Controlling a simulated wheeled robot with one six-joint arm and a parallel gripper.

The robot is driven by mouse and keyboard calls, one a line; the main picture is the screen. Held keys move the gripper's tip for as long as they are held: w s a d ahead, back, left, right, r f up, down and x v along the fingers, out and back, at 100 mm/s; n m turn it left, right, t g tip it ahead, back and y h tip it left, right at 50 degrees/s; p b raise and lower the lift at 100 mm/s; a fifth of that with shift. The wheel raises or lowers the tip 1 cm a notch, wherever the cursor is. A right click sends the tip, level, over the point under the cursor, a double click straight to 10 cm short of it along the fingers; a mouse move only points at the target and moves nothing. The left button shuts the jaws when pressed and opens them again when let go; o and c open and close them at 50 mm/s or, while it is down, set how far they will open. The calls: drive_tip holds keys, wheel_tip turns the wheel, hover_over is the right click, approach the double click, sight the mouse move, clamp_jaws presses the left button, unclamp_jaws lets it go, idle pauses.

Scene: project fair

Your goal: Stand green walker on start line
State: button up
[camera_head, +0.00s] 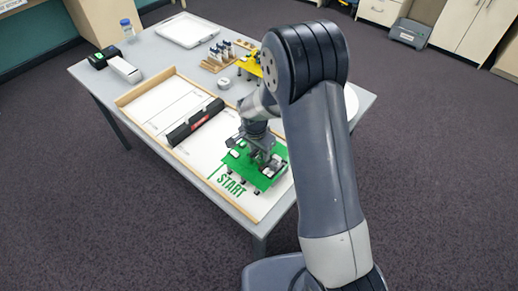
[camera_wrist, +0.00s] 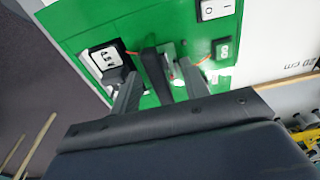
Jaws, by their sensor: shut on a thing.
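The green walker (camera_head: 244,173) is a flat green board with small parts on top and short legs below. In the head view it is at the near end of the white track, beside the green START marking (camera_head: 231,186). My gripper (camera_head: 262,150) is over the middle of the walker. In the wrist view my gripper (camera_wrist: 172,84) is shut on a dark upright part in the middle of the green walker (camera_wrist: 75,42). A white switch and a small green block marked 8 sit on the board. Whether the legs touch the track cannot be told.
The track has a low wooden rim (camera_head: 150,125). A black bar with a red label (camera_head: 195,122) lies across it. A yellow walker (camera_head: 250,66), a rack of small bottles (camera_head: 220,55) and a white tray (camera_head: 190,30) are farther back. A black and white device (camera_head: 124,69) stands at the left.

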drive_tip(key=shift+r, duration=0.1)
drive_tip(key=o, duration=1.1)
drive_tip(key=r, duration=0.8)
drive_tip(key=s+a+r+b, duration=0.1)
drive_tip(key=r, duration=0.3)
